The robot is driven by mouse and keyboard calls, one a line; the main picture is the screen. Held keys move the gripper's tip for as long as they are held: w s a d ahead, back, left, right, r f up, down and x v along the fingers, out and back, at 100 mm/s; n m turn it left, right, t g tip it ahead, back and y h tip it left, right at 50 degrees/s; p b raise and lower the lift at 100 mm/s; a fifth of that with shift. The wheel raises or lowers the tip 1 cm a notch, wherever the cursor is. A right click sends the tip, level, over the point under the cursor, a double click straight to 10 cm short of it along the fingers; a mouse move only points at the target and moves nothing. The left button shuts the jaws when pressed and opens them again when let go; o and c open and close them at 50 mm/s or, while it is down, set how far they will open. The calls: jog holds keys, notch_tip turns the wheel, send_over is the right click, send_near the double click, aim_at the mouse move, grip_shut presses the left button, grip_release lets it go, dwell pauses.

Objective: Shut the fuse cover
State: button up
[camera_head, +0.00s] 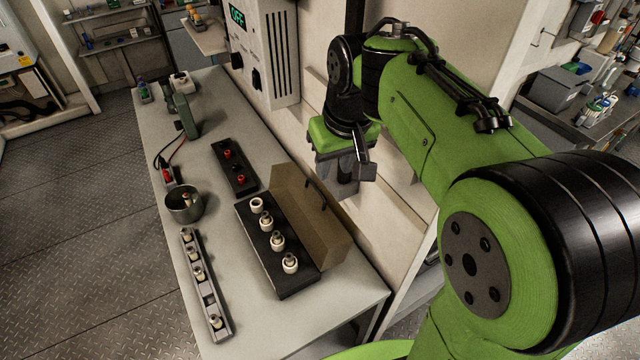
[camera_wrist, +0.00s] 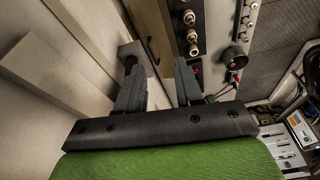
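The fuse box (camera_head: 262,262) is a black block on the bench with a row of several white fuses (camera_head: 277,241) in it. Its brown see-through cover (camera_head: 310,232) stands open, upright along the box's right side, with a dark handle (camera_head: 316,192) near its upper edge. The cover (camera_wrist: 151,18) also shows at the top of the wrist view. My gripper (camera_head: 346,180) is beyond the cover, close to the wall and apart from the cover. In the wrist view my gripper (camera_wrist: 160,68) has its fingers spread, with nothing between them.
A metal cup (camera_head: 184,203), a grey fuse rail (camera_head: 204,285) and a black block with red terminals (camera_head: 235,167) stand on the bench. A wall unit (camera_head: 265,50) with an "OFF" display hangs behind. The bench's front corner (camera_head: 345,300) is clear.

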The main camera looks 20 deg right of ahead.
jog(key=w+d+f+g+p, duration=0.15)
jog(key=w+f, duration=0.25)
jog(key=w, duration=0.5)
jog(key=n+g, duration=0.1)
jog(key=g, duration=0.1)
send_near(321, 193)
jog(key=shift+t, duration=0.25)
jog(key=f, duration=0.7)
jog(key=shift+s+f, duration=0.2)
jog(key=shift+f, duration=0.15)
grip_shut()
